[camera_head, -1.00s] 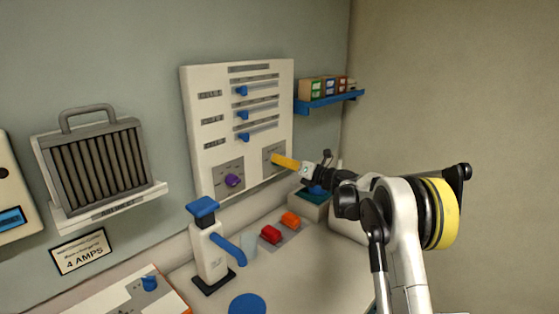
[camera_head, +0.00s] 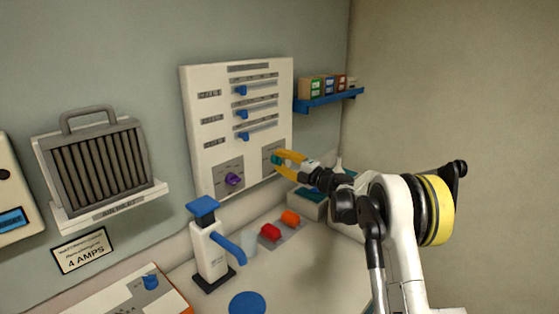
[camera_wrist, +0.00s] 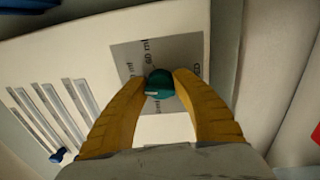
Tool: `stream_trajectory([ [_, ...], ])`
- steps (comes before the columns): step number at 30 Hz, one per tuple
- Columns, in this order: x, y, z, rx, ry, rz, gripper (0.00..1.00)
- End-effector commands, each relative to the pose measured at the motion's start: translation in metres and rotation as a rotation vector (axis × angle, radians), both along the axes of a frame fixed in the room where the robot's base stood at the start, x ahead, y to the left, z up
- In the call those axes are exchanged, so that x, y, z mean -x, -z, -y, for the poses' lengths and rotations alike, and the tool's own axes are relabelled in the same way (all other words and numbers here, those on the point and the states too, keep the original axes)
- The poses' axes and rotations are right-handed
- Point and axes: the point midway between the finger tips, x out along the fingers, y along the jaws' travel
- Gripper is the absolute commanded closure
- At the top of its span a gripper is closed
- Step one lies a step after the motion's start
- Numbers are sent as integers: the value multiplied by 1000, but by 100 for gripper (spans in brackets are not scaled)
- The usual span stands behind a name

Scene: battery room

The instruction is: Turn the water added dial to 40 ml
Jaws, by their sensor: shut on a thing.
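The dial with the ml markings is a teal knob (camera_wrist: 159,84) on a grey plate (camera_wrist: 190,50) of the white wall panel (camera_head: 215,120). "60 ml" can be read on the plate above the knob; other labels are partly hidden by my fingers. My gripper (camera_wrist: 160,86) has its two yellow fingers on either side of the teal knob, shut on it. In the head view my gripper (camera_head: 280,161) reaches the panel's lower right, where the teal knob (camera_head: 276,159) shows between the fingers. The knob's exact setting cannot be read.
A purple knob (camera_head: 234,179) sits on the panel's lower left, below several blue sliders. A blue shelf (camera_head: 328,101) with small boxes is to the right.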

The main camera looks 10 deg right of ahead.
Motion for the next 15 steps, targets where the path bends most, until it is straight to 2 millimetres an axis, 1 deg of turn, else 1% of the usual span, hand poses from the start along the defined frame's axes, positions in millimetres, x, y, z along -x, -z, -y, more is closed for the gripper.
stream_trajectory([
  [6,0,1,0,-117,0,-86,98],
  [15,0,1,-1,-208,0,-151,98],
])
